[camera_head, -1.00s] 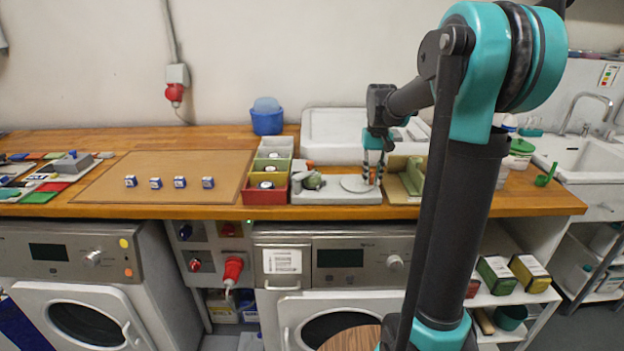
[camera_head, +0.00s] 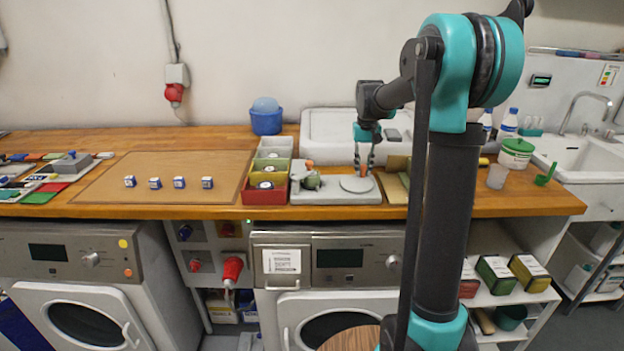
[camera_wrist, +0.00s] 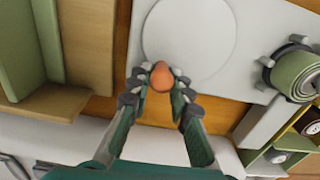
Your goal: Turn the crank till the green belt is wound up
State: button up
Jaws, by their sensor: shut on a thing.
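My gripper (camera_head: 364,170) is at the far edge of the round pale crank disc (camera_head: 357,185) on a grey base (camera_head: 335,197). In the wrist view my gripper (camera_wrist: 162,88) is shut on a brown-orange knob (camera_wrist: 162,75) at the rim of the disc (camera_wrist: 190,35). The green belt (camera_head: 312,183) shows as a roll at the left part of the base. The wrist view shows the rolled belt (camera_wrist: 297,73) beside grey posts. How much belt is on the roll I cannot tell.
A green-and-tan holder (camera_head: 393,187) stands close on the right, partly behind my arm. A white basin (camera_head: 330,125) is behind. A brown mat (camera_head: 160,190) with several small blue-and-white blocks lies farther left.

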aim_at(345, 177)
jog(key=shift+a, duration=1.7)
jog(key=shift+s+a, duration=0.3)
jog(key=shift+a, duration=0.35)
jog(key=shift+s+a, duration=0.3)
jog(key=shift+a, duration=0.3)
jog(key=o, duration=0.7)
jog(key=shift+o, duration=0.2)
jog(key=shift+r, duration=0.15)
notch_tip(345, 177, up, 8)
